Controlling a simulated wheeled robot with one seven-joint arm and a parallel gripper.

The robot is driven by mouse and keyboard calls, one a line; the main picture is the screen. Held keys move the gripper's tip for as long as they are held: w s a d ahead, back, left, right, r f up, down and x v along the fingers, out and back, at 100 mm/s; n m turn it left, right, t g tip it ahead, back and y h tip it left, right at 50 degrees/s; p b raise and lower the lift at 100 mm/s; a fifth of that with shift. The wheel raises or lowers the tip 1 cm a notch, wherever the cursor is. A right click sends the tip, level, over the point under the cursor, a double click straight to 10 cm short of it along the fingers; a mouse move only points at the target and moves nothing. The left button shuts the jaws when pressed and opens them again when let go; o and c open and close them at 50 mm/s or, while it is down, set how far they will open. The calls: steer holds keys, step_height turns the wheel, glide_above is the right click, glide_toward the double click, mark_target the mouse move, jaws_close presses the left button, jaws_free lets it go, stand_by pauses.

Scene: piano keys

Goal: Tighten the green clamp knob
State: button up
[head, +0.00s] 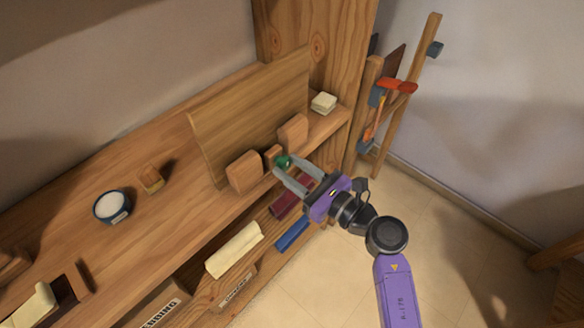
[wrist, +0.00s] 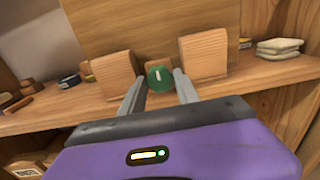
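The green clamp knob (head: 283,161) is a small round knob on the front of a small wooden block (head: 272,154), between two larger wooden blocks on the bench. In the wrist view the knob (wrist: 160,77) shows a pale upright mark on its face. My gripper (head: 284,170) is at the knob with its grey fingers apart. In the wrist view my gripper's fingertips (wrist: 158,80) stand to the left and right of the knob, with a small gap seeming to show on each side. I cannot tell whether either finger touches it.
The left block (head: 244,172) and right block (head: 293,132) stand close beside the fingers. A wooden panel (head: 225,125) rises behind them. A blue-rimmed bowl (head: 112,207) is on the bench at left. Pale stacked pieces (head: 323,103) lie at right.

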jaws_close()
